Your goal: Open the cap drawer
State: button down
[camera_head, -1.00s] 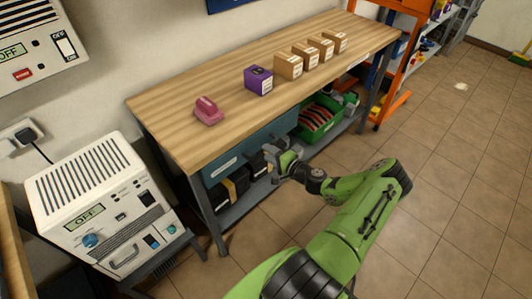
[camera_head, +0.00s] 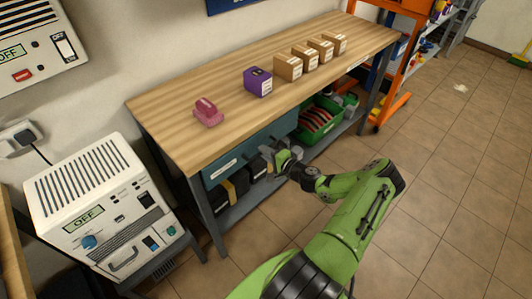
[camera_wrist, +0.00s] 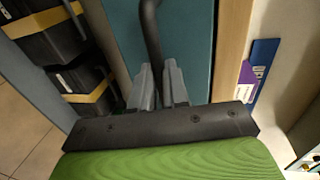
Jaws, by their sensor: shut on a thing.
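The teal cap drawer (camera_head: 226,164) sits under the wooden tabletop of the workbench (camera_head: 160,112), with a pale label at its left end. Its front looks flush with the bench; I see no clear gap. In the wrist view the teal front (camera_wrist: 190,35) fills the middle, and a dark bar handle (camera_wrist: 150,28) runs down to my gripper (camera_wrist: 161,88). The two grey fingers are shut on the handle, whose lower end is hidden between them. In the head view my gripper (camera_head: 272,153) is at the drawer front and covers part of it.
Black cases with yellow bands (camera_head: 236,184) stand on the shelf below, beside a green bin (camera_head: 318,124). A pink object (camera_head: 208,113), a purple box (camera_head: 258,82) and several brown boxes (camera_head: 288,67) are on the bench. The tiled floor in front is clear.

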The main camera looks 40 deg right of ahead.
jog(key=f+v, duration=0.2)
jog(key=v, duration=1.1)
jog(key=s+a+f+v, duration=0.1)
jog(key=f+v, duration=0.2)
jog(key=v, duration=1)
jog(key=shift+d+f+b, duration=0.2)
jog(key=shift+d+b, duration=0.2)
jog(key=shift+b, duration=0.05)
jog(key=shift+s, duration=0.15)
jog(key=c, duration=1.1)
grip_release()
jog(key=v, duration=1.5)
jog(key=shift+s+p, duration=0.3)
jog(key=shift+s, duration=0.05)
